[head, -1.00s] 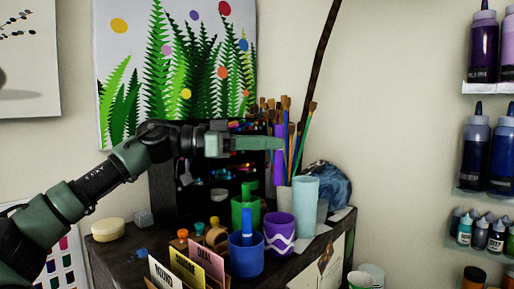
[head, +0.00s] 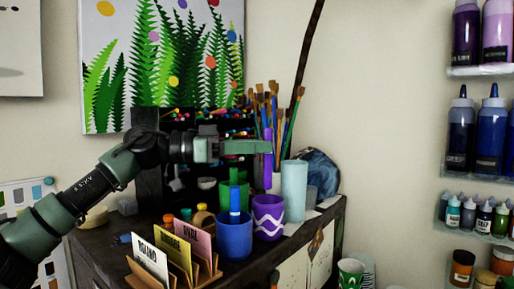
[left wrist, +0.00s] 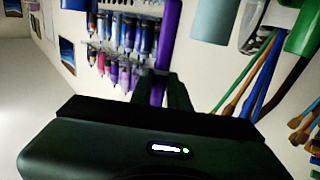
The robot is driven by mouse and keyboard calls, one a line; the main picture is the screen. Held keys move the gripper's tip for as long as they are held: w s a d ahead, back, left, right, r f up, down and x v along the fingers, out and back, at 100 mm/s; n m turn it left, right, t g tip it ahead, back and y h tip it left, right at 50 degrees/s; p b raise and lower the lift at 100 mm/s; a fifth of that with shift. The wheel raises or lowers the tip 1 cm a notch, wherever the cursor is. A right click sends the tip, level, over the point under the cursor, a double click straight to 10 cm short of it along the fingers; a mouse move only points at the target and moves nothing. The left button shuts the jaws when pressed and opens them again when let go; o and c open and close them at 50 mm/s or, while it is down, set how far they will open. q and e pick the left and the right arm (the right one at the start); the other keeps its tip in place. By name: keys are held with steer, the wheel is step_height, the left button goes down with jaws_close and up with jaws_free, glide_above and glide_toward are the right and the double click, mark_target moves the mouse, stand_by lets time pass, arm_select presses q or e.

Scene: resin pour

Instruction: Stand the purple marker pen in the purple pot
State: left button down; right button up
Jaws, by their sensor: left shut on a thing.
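The purple marker pen (head: 268,172) is upright in my left gripper (head: 264,147), which is shut on it. The pen's lower end appears just above the rim of the purple pot (head: 268,219), a cup with a white zigzag band. In the left wrist view the pen (left wrist: 168,40) runs up from between the fingers (left wrist: 163,90); the pot is not clear there. The pot stands near the front edge of the dark cabinet top. My right gripper is not in view.
A blue pot (head: 234,242) with a blue pen and a green pot (head: 233,195) with a green pen stand left of the purple pot. A tall pale blue cup (head: 294,190) stands close on its right. Paintbrushes (head: 284,105) rise behind. A card holder (head: 176,262) is in front.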

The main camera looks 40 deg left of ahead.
arm_select(q)
step_height(320, 180, down, 7)
steer(key=b, duration=0.6)
steer(key=shift+f, duration=0.15)
steer(key=c, duration=1.3)
jaws_free()
